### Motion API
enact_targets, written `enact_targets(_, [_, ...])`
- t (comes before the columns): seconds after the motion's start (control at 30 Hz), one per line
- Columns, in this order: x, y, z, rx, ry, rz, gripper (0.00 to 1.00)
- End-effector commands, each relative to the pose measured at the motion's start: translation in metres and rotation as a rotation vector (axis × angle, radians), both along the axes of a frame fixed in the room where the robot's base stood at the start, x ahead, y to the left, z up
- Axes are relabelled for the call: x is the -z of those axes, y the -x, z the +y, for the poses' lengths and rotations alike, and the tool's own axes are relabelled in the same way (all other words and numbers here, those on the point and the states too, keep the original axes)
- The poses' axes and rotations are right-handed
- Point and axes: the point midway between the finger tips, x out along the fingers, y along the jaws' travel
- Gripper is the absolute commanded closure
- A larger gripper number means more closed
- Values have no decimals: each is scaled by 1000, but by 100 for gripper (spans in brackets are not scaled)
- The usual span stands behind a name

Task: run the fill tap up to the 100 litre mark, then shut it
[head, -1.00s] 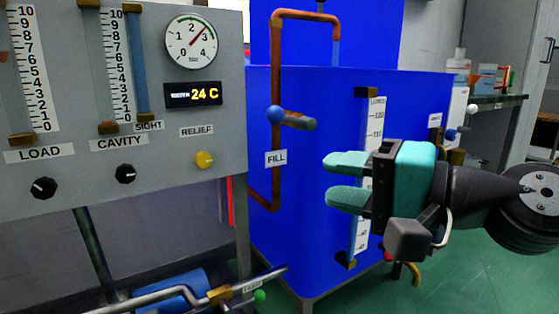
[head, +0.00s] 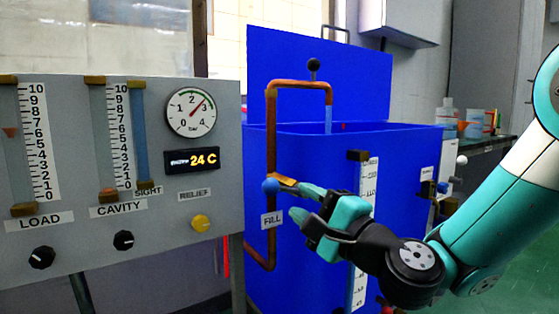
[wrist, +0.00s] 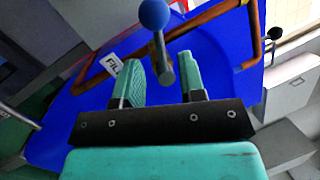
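The fill tap has a blue ball knob (head: 270,186) on a short lever, on the copper pipe (head: 271,130) above the FILL label (head: 271,220). A light blue stream (head: 328,119) shows below the spout over the blue tank (head: 400,150). My gripper (head: 299,201) is open at the tap. In the wrist view the grey lever (wrist: 162,66) lies between the spread fingers, with space seen on both sides; the blue knob (wrist: 154,14) is beyond them. The tank's litre scale (head: 370,200) is partly hidden by my gripper. Its level and the 100 mark cannot be read.
A grey panel (head: 120,220) with LOAD and CAVITY scales, a pressure dial (head: 190,112) and a yellow RELIEF knob (head: 201,223) stands left of the tank. A bench with bottles (head: 474,122) is at the back right.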

Motion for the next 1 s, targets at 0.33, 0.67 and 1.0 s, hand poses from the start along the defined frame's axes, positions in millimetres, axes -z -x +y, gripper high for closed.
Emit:
enact_targets(0.33, [-19, -42, 40, -2, 1, -1, 63])
enact_targets(0.67, [-17, -49, 46, 0, -1, -1, 63])
enact_targets(1.0, [-17, -49, 46, -2, -1, -1, 100])
